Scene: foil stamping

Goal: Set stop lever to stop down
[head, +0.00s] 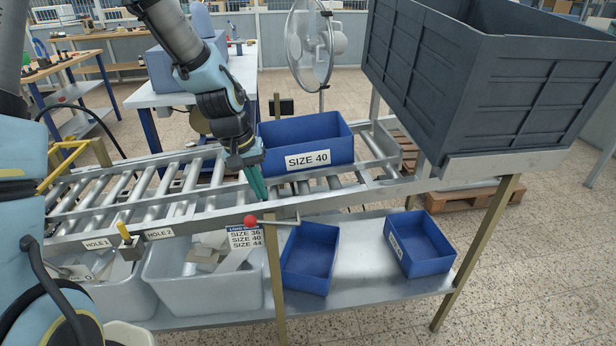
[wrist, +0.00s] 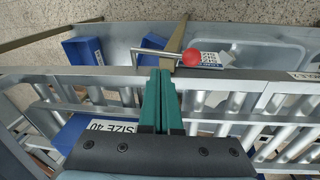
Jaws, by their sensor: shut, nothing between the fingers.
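The stop lever is a metal rod with a red ball knob (head: 250,221) at the front rail of the roller conveyor. Its rod lies about level, with the knob at the left end in the head view. In the wrist view the red knob (wrist: 193,57) is just right of and beyond my fingertips. My gripper (head: 263,198) has green fingers pointing down, shut and empty, at the front rail just above the knob. The fingers also show in the wrist view (wrist: 161,73). I see a small gap to the lever, but contact cannot be told for sure.
A blue SIZE 40 box (head: 333,150) sits on the rollers behind my gripper. Two blue boxes (head: 307,262) (head: 420,245) and grey bins (head: 205,288) stand on the lower shelf. A yellow-topped pin (head: 124,231) is by the HOLE labels. A large dark crate (head: 485,90) stands right.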

